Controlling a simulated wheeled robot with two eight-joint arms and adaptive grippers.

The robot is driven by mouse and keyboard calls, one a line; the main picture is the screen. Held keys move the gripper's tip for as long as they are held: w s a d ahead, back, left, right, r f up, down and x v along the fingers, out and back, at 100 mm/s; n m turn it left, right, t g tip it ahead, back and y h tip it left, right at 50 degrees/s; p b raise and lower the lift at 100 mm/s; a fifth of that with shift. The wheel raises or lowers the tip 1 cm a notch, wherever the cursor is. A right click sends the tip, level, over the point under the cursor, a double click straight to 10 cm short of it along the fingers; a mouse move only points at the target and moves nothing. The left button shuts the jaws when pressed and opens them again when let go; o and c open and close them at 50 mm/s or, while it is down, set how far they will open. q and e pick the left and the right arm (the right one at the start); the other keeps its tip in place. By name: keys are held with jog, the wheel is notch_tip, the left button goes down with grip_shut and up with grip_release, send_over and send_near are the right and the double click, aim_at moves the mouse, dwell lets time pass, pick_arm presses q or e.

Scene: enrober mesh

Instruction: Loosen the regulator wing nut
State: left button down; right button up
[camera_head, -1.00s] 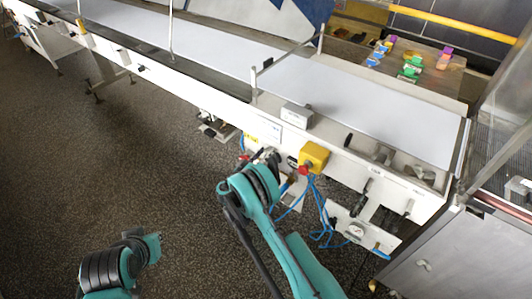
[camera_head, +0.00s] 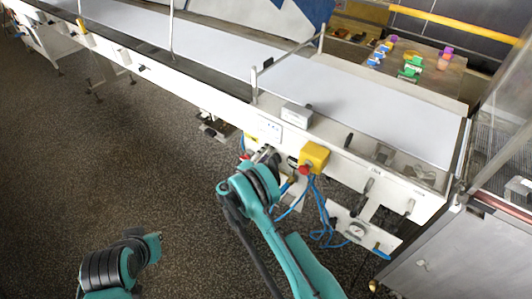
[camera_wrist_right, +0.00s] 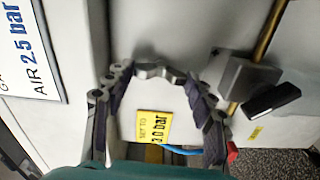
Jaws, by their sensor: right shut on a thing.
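My right gripper (camera_wrist_right: 158,76) is in front of the white machine panel in the right wrist view. Its two dark, jointed fingers close in from both sides on a small grey metal piece with rounded lobes, which looks like the wing nut (camera_wrist_right: 160,71). The fingers hide part of it. In the head view my right gripper (camera_head: 266,155) is at the machine's side, left of the yellow box with a red button, and the nut is too small to make out. My left arm shows at the lower left, but its gripper cannot be made out.
A yellow label (camera_wrist_right: 153,127) sits below the fingertips, and a dark block with a black handle (camera_wrist_right: 272,100) is to their right. A white conveyor (camera_head: 350,105) runs across the machine top. Blue hoses (camera_head: 322,215) hang beside a gauge (camera_head: 356,230).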

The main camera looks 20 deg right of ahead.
jog(key=shift+n, duration=0.6)
jog(key=o, duration=1.2)
jog(key=shift+c, duration=0.2)
jog(key=shift+a, duration=0.15)
jog(key=v, duration=1.1)
jog(key=shift+s+a, duration=0.25)
jog(key=shift+s, duration=0.05)
